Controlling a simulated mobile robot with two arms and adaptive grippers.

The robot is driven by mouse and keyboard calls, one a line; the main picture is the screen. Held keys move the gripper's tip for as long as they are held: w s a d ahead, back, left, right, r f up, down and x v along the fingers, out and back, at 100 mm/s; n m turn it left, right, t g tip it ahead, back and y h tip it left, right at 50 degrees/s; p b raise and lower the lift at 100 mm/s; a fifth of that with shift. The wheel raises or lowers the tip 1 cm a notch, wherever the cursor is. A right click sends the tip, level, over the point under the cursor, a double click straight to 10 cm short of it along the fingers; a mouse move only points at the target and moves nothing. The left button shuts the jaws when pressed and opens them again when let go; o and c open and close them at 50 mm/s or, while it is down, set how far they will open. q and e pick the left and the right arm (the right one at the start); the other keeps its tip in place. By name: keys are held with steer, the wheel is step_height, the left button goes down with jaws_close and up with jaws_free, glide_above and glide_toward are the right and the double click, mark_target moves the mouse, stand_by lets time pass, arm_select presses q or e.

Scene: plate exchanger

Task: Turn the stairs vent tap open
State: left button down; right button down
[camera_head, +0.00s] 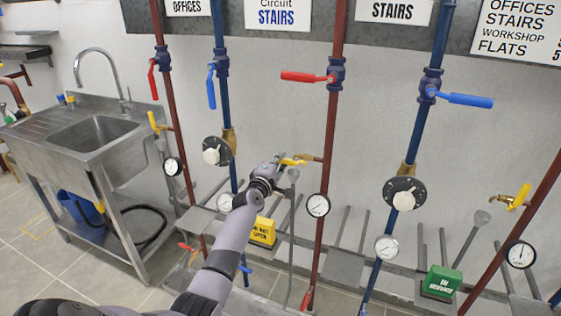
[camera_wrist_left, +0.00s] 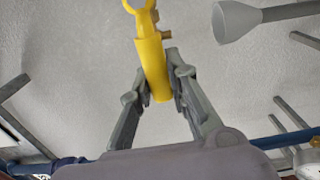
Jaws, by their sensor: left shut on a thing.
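The vent tap with a yellow handle (camera_head: 293,161) juts left from the red pipe (camera_head: 333,120) in the middle of the head view. A sign reading "STAIRS" (camera_head: 394,10) hangs above, just right of that pipe. My left gripper (camera_head: 280,164) reaches up to the tap and is shut on its yellow handle. The brass part of the tap shows beside the handle. My right gripper is not in view.
A grey funnel (camera_head: 293,176) on a drain pipe stands just below the tap; it also shows in the left wrist view (camera_wrist_left: 240,20). Red lever (camera_head: 304,77) and blue lever (camera_head: 465,100) jut out above. A pressure gauge (camera_head: 318,205) sits lower on the red pipe.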

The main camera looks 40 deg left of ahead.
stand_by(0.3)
arm_select(q)
steer(key=c, duration=1.5)
jaws_free()
steer(key=v, duration=1.2)
steer(key=shift+f, duration=0.1)
